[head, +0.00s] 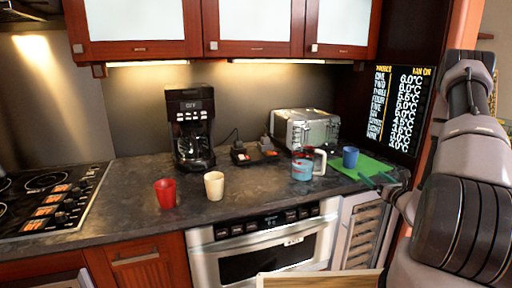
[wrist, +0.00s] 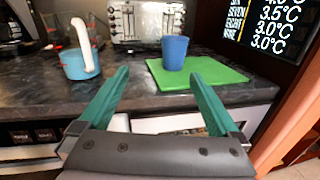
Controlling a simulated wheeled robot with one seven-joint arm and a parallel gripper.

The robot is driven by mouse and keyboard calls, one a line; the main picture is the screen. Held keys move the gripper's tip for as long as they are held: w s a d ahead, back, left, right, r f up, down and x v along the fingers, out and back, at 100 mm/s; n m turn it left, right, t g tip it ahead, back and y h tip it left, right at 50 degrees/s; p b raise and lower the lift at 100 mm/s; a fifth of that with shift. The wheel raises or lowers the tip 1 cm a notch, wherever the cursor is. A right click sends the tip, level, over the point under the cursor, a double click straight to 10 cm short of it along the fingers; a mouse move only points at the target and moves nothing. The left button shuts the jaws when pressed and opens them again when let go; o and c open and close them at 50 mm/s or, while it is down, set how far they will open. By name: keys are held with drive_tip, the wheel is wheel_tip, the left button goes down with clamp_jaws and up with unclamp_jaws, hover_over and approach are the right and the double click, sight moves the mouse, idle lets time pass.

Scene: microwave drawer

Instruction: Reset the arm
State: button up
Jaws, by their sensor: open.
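My gripper (head: 378,181) is at the right of the head view, at the counter's front edge by the green board. In the wrist view, its two green fingers (wrist: 160,98) are spread apart with nothing between them. A blue cup (wrist: 174,53) stands upright on the green board (wrist: 215,73), beyond the fingers. The cup also shows in the head view (head: 350,157). My arm reaches in from the right side of the head view.
A stove (head: 45,200) is left. The microwave drawer (head: 265,252) is below.

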drive_tip(key=s+a+r+n+g+y, duration=0.2)
drive_tip(key=a+r+n+g+y, duration=0.4)
drive_tip(key=a+r, duration=0.35)
drive_tip(key=s+a+r+n+g+y, duration=0.3)
drive_tip(key=a+r+n+y, duration=0.3)
drive_tip(key=a+r+n, duration=0.3)
drive_tip(key=s+a+r+n+g+h, duration=0.3)
drive_tip(key=s+n+g, duration=0.15)
drive_tip(key=s, duration=0.35)
drive_tip(key=s+a+r+n+g+h, duration=0.35)
drive_tip(key=s+n, duration=0.25)
drive_tip(key=s, duration=0.2)
drive_tip(key=s+d+r+n+t+h, duration=0.5)
drive_tip(key=d+r+t+h, duration=0.1)
drive_tip(key=d+r, duration=0.1)
drive_tip(key=shift+r+h, duration=0.35)
drive_tip(key=shift+r, duration=0.1)
drive_tip(key=shift+o, duration=0.2)
